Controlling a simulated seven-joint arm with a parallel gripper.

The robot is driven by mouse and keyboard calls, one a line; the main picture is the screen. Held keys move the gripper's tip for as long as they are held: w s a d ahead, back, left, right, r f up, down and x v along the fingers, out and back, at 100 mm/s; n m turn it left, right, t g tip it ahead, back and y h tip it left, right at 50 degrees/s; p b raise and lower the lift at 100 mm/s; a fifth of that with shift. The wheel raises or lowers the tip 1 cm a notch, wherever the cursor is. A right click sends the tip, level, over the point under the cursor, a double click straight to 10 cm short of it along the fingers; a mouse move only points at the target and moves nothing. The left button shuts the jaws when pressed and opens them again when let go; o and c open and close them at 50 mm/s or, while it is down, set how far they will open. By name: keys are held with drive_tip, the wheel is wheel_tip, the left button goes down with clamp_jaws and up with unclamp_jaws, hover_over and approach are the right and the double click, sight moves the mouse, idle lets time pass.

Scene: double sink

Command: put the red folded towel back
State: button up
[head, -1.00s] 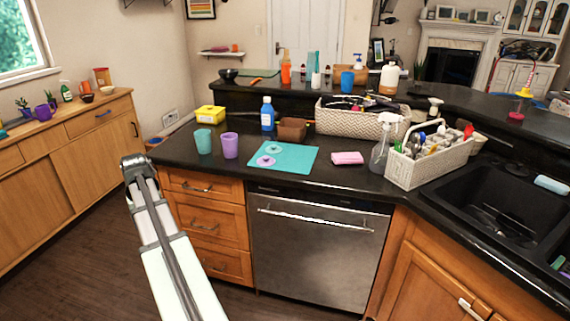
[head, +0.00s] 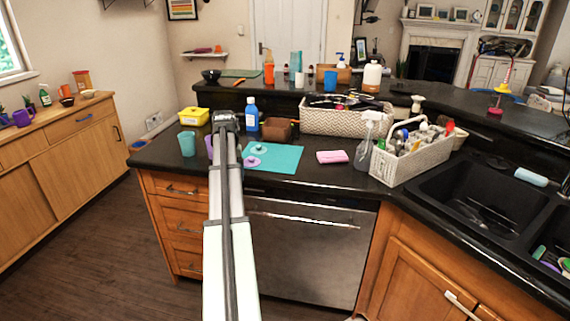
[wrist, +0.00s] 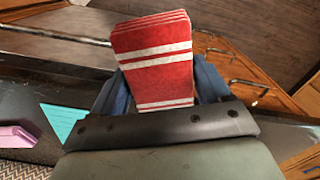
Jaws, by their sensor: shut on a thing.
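The red folded towel (wrist: 153,62), with white stripes across it, is in the wrist view. My gripper (wrist: 160,88) has its blue fingers on either side of the towel and is shut on it. The towel's far end sticks out beyond the fingers. In the head view my arm reaches up to the counter, its far end in front of the purple cup. The towel and the fingers cannot be made out in the head view.
The dark counter holds a teal cup (head: 187,144), a yellow box (head: 194,116), a teal mat (head: 284,158), a pink folded cloth (head: 332,157), a spray bottle (head: 364,146) and a white caddy (head: 412,162). The sink (head: 488,200) is at right. Bare counter lies around the pink cloth.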

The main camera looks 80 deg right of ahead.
drive_tip(key=s+d+r+m, duration=0.1)
drive_tip(key=s+d+r, duration=0.1)
drive_tip(key=s+d, duration=0.5)
drive_tip(key=s+d+r+m, duration=0.2)
drive_tip(key=s+d+r, duration=0.1)
drive_tip(key=s+d, duration=0.45)
drive_tip(key=m, duration=0.2)
approach(285, 163)
drive_tip(key=shift+d+f, duration=0.15)
drive_tip(key=shift+f, duration=3)
drive_tip(key=shift+f, duration=0.15)
drive_tip(key=o, duration=0.9)
wheel_tip(285, 163, up, 12)
